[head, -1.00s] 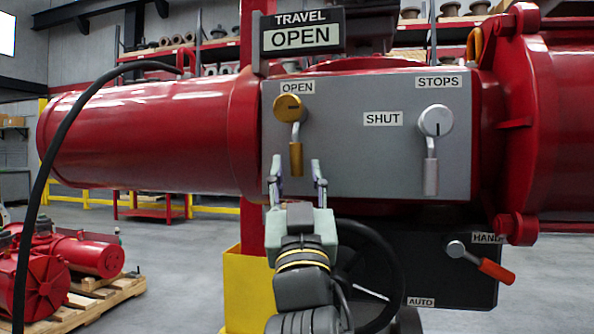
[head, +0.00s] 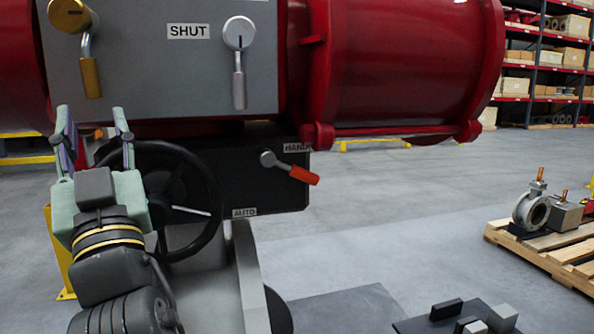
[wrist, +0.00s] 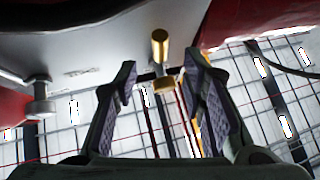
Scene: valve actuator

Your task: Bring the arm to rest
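My gripper (head: 95,140) is open and empty in the head view, at the lower left, below the grey panel (head: 150,85) of the red valve actuator (head: 415,65). Its two fingers point up, with the brass-coloured lever (head: 90,75) just above and between them in the picture. The wrist view also shows my gripper (wrist: 165,105) with its fingers spread. The brass lever (wrist: 160,45) appears between and beyond the fingers, apart from them. The silver lever (head: 239,90) hangs down beside the SHUT label.
A black handwheel (head: 205,200) stands close to the right of my gripper. A black box carries an orange-handled lever (head: 300,173), between HAND and AUTO labels. A pallet (head: 545,250) with valve parts lies at the right. Open floor (head: 390,200) lies between.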

